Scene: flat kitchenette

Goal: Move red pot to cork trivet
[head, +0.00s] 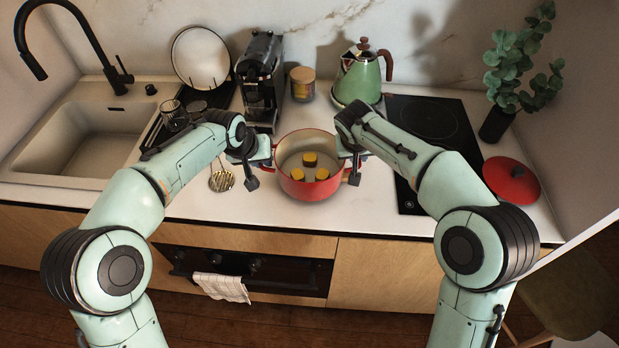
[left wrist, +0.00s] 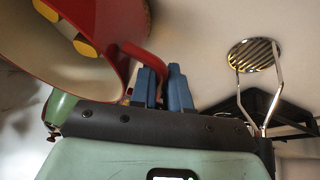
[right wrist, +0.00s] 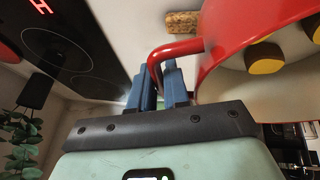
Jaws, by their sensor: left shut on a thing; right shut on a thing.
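The red pot (head: 307,190) is upright over the counter's middle, with a cream inside and three yellow chunks in it. My left gripper (head: 264,163) is shut on its left handle, which also shows in the left wrist view (left wrist: 150,62). My right gripper (head: 350,166) is shut on its right handle, seen in the right wrist view (right wrist: 172,50). The cork trivet (right wrist: 181,22) shows partly beside the pot in the right wrist view; in the head view the pot hides it. I cannot tell whether pot and trivet touch.
The black hob (head: 425,125) is right of the pot, with the red lid (head: 511,182) beyond it. A green kettle (head: 360,78), a jar (head: 302,84) and a coffee machine (head: 261,85) stand behind. A slotted utensil (head: 222,181) lies left. The front counter strip is clear.

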